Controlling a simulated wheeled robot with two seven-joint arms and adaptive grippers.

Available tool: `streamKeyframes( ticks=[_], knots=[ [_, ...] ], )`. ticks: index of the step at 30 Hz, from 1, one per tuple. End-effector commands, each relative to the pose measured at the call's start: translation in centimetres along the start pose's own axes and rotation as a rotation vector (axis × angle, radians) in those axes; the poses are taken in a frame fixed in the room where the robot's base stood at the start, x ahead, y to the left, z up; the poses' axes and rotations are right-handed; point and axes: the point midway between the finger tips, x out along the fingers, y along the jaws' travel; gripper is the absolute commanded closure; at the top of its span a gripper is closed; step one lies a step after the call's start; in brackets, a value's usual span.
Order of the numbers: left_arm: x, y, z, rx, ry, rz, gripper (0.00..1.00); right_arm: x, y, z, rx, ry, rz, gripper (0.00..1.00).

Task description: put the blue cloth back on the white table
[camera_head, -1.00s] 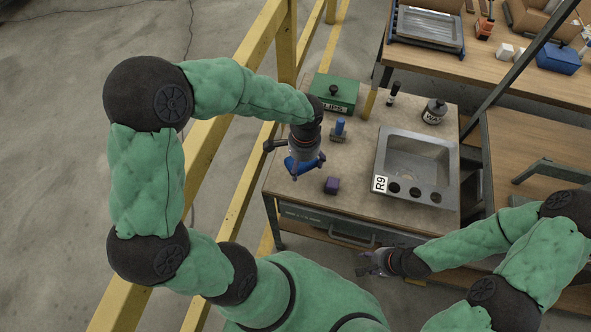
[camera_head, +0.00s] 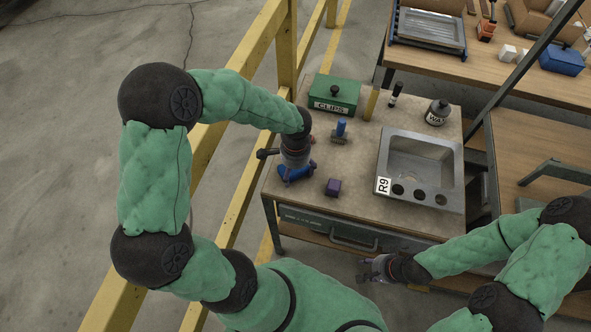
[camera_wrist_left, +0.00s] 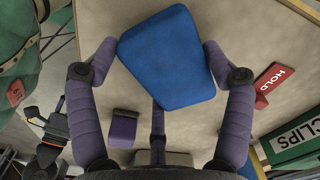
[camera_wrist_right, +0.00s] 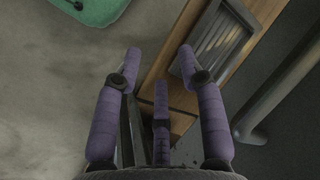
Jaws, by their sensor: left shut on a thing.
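The blue cloth (camera_head: 291,174) looks like a flat folded pad and hangs at my left gripper (camera_head: 296,172), over the left part of the pale-topped table (camera_head: 300,208). In the left wrist view the cloth (camera_wrist_left: 168,57) sits between the fingertips of my left gripper (camera_wrist_left: 160,60), which is shut on it. I cannot tell whether the cloth touches the table top. My right gripper (camera_head: 370,268) is in front of the table, below its top. In the right wrist view the right gripper (camera_wrist_right: 160,62) has its fingers apart with nothing between them.
A red HOLD tag (camera_wrist_left: 270,82) lies near the cloth. A yellow rail (camera_head: 225,135) runs along the left.

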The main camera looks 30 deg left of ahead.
Motion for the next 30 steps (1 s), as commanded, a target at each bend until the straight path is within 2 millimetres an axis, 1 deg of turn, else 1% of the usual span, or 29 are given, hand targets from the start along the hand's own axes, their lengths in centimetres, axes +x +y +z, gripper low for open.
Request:
streamKeyframes(
  ticks=[2,3,4,5,15,19,23,30],
  knots=[
    [0.3,0.0,0.0,0.000,0.000,0.000,0.50,0.3,0.1,0.0,0.000,0.000,0.000,0.60],
    [0.3,0.0,0.0,0.000,0.000,0.000,0.11,0.2,0.1,0.0,0.000,0.000,0.000,0.60],
    [0.3,0.0,0.0,0.000,0.000,0.000,0.02,0.2,0.1,0.0,0.000,0.000,0.000,0.60],
    [0.3,0.0,0.0,0.000,0.000,0.000,0.00,0.2,0.1,0.0,0.000,0.000,0.000,0.60],
    [0.2,0.0,0.0,0.000,0.000,0.000,0.00,0.1,0.1,0.0,0.000,0.000,0.000,0.60],
    [-0.4,0.0,0.0,0.000,0.000,0.000,0.00,-0.2,-0.1,0.0,0.000,0.000,0.000,0.60],
    [-2.3,-0.1,-0.1,0.001,0.003,-0.003,0.00,-1.0,-0.4,0.1,0.000,0.000,0.000,0.60],
    [-7.3,0.0,-0.1,0.001,0.003,-0.002,0.00,-2.8,-1.0,0.1,0.000,0.000,0.000,0.60]
  ],
)
